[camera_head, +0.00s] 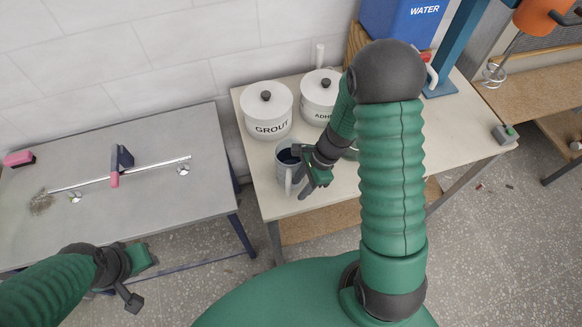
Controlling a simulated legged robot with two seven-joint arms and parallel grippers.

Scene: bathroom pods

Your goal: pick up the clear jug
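The clear jug (284,161) stands upright on the light table, in front of the grout pot. It looks greyish, with a dark inside and a handle (288,184) facing me. My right gripper (301,171) is at the jug's right side, with its fingers spread apart. One finger is near the rim and the other is near the handle. I cannot tell whether they touch the jug. My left gripper (140,281) is open and empty, in front of the grey table's edge at the lower left.
The grout pot (267,110) and the adhesive pot (319,96) stand behind the jug. A blue water container (405,22) is at the back. The grey table (110,215) on the left holds a long metal rod (140,170) and a pink brush (19,158).

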